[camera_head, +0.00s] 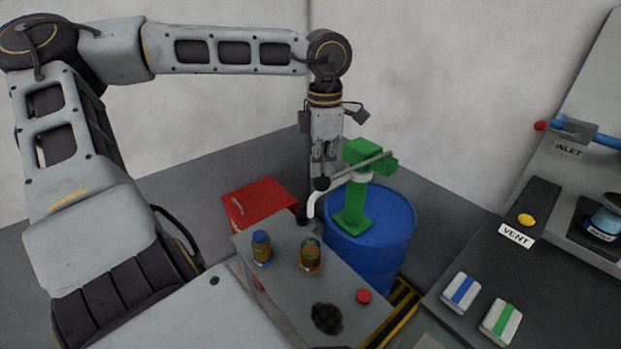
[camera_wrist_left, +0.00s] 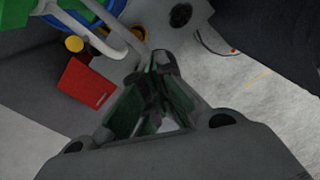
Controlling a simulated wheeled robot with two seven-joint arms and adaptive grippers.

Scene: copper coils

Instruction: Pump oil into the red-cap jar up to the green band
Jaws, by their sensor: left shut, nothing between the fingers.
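My left gripper (camera_head: 321,184) points down with its fingers shut and empty, beside the outer end of the grey lever (camera_head: 350,174) of the green pump (camera_head: 356,200). I cannot tell whether it touches the lever. The fingertips also show shut in the left wrist view (camera_wrist_left: 157,62). The pump stands on a blue drum (camera_head: 385,235). Its white spout (camera_head: 311,206) curves down above the grey table. An amber jar (camera_head: 311,256) stands upright near and below the spout, and a red cap (camera_head: 364,296) lies apart on the table. The oil level against the band is too small to read. My right gripper is out of view.
A blue-capped jar (camera_head: 262,248) stands left of the amber jar. A dark patch (camera_head: 327,318) lies on the table (camera_head: 290,285). A red cabinet (camera_head: 260,200) is behind. At right, a dark bench (camera_head: 455,315) holds two banded blocks and a vent button.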

